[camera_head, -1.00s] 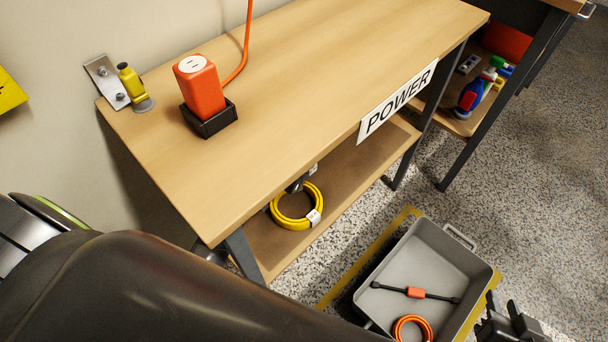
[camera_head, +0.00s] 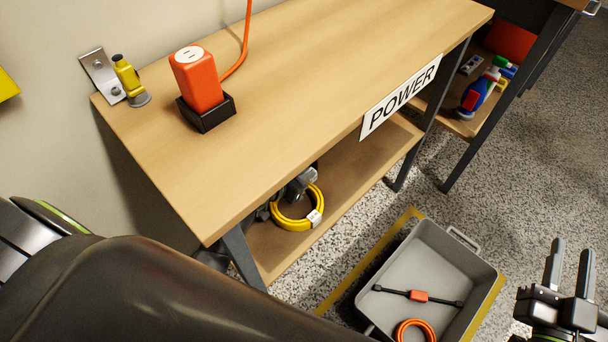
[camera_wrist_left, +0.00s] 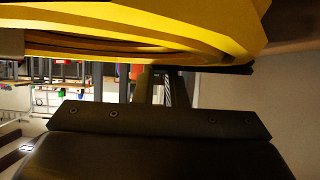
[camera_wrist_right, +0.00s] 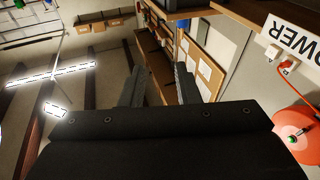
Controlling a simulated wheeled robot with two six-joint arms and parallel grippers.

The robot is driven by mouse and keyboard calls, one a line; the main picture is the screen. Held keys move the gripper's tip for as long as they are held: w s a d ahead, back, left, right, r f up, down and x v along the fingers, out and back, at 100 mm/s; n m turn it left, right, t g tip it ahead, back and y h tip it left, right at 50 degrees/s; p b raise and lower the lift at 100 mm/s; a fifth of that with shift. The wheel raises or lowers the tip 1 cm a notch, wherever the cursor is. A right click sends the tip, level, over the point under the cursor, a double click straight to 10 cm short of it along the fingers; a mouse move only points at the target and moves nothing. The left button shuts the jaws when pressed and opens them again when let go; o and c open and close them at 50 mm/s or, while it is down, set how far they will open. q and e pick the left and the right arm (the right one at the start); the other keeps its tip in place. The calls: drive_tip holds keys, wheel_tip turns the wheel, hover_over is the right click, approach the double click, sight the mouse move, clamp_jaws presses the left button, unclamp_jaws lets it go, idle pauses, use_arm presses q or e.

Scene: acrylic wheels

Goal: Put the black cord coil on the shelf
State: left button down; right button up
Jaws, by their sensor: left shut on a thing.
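I see no clear black cord coil in any view. A yellow cord coil (camera_head: 283,219) with a white tag is at the lower shelf (camera_head: 345,180) under the bench. My left gripper (camera_head: 302,184) is at the coil's far side, partly hidden by the bench top. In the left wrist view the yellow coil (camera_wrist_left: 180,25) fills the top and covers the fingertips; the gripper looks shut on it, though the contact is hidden. My right gripper (camera_head: 569,268) is open and empty beside the grey tray; in its wrist view nothing is between the fingers (camera_wrist_right: 158,75).
The grey tray (camera_head: 440,250) on the floor holds an orange coil (camera_head: 415,322) and a black cord with an orange block (camera_head: 418,295). The bench top (camera_head: 310,80) carries an orange socket block (camera_head: 197,78) in a black holder. A POWER sign (camera_head: 400,97) hangs on its front edge.

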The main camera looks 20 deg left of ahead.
drive_tip(key=shift+r, duration=0.4)
use_arm(q)
drive_tip(key=shift+f, duration=0.1)
drive_tip(key=c, duration=1.5)
unclamp_jaws()
use_arm(e)
drive_tip(key=shift+r+t, duration=0.2)
drive_tip(key=shift+t, duration=0.1)
